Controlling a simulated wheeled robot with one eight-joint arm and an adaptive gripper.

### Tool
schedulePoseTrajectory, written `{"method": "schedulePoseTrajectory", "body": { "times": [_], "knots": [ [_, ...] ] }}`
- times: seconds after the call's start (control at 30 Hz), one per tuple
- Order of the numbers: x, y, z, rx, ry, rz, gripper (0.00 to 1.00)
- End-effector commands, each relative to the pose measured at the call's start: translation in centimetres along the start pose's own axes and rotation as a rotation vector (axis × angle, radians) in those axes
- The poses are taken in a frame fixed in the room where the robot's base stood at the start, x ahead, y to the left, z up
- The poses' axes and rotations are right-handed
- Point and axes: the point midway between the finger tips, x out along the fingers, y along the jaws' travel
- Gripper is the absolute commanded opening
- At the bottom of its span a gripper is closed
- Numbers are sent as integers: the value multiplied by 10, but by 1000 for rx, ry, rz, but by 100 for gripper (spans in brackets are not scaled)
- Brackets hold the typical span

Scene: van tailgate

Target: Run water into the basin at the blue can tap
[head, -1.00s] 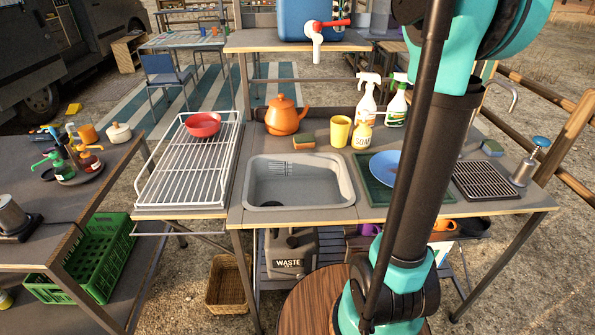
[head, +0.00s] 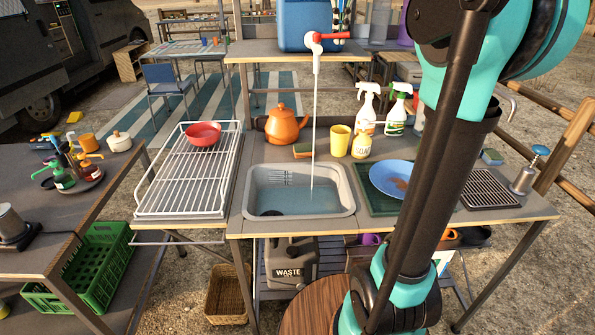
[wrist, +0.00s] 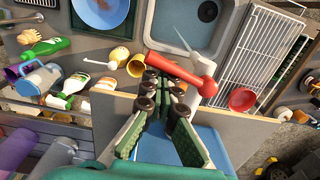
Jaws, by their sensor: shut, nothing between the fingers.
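The blue can (head: 303,25) stands on the raised shelf, with its white tap (head: 316,55) over the basin (head: 350,205). The tap's red lever (head: 334,35) points right in the head view. A thin water stream (head: 314,130) falls from the spout into the basin, where bluish water (head: 290,202) lies. My gripper (head: 340,14) is just above the lever, beside the can, partly cut off by the frame. In the wrist view, my gripper (wrist: 163,93) is shut and empty, with its tips close to the red lever (wrist: 180,72); contact cannot be told. The stream (wrist: 186,38) shows there too.
A white rack (head: 185,180) with a red bowl (head: 203,133) is left of the basin. An orange teapot (head: 283,125), yellow cup (head: 340,140) and spray bottles (head: 367,108) stand behind it. A blue plate (head: 385,178) lies to the right. My arm covers part of the right side.

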Motion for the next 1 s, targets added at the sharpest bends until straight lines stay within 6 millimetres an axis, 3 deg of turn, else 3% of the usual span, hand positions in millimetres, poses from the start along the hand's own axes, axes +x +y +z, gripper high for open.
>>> {"method": "schedulePoseTrajectory", "body": {
  "times": [1.0],
  "knots": [
    [-1,-5,37,-1,0,0,0]
  ]
}}
